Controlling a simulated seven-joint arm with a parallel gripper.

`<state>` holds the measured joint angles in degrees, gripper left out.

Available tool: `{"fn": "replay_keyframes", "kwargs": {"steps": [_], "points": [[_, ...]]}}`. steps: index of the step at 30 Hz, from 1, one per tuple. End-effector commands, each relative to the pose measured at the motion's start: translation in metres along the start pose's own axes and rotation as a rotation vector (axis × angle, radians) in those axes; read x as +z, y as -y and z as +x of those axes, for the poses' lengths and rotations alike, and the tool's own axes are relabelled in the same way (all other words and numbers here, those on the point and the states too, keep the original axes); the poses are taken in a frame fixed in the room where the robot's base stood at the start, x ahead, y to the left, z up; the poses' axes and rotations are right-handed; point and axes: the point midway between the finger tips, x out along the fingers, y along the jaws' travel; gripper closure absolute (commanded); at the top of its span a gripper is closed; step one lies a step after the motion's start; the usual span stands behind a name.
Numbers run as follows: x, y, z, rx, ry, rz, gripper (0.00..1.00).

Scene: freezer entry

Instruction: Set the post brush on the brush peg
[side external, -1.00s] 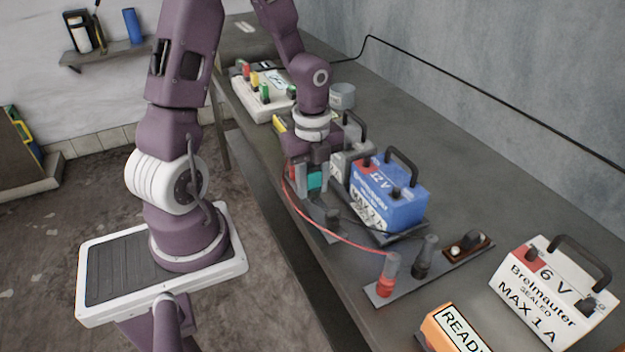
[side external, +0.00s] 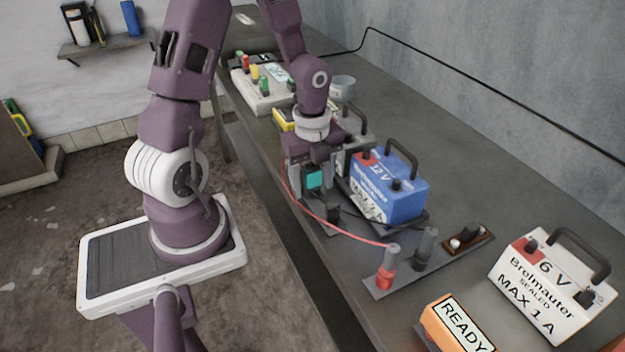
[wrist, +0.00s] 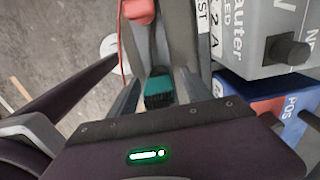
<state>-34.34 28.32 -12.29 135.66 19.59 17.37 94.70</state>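The post brush (side external: 315,178) shows as a teal block at my gripper, left of the blue 12 V battery. In the wrist view its teal part (wrist: 158,88) sits between the two fingers. My gripper (wrist: 157,95) looks shut on it and points down near the bench's front edge. The brush's lower end is hidden. I cannot tell whether the brush touches anything below.
The blue 12 V battery (side external: 388,190) stands close right of the gripper, a grey battery (side external: 357,140) behind it. A red cable (side external: 335,228) runs to a red post (side external: 387,270). A white 6 V battery (side external: 545,290) and an orange READY block (side external: 456,325) stand at the right.

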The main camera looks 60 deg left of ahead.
Motion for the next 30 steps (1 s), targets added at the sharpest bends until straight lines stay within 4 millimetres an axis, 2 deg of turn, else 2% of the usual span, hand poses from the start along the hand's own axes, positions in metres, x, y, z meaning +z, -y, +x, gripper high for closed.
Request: {"fn": "replay_keyframes", "kwargs": {"steps": [7,15,18,30], "points": [[0.001,0.001,-0.005,-0.003,0.001,-0.002,0.42],[0.001,0.001,-0.058,-0.005,0.004,-0.003,0.42],[0.001,0.000,-0.069,-0.002,0.002,-0.002,0.42],[-0.001,0.000,-0.072,-0.002,0.004,-0.007,0.42]]}}
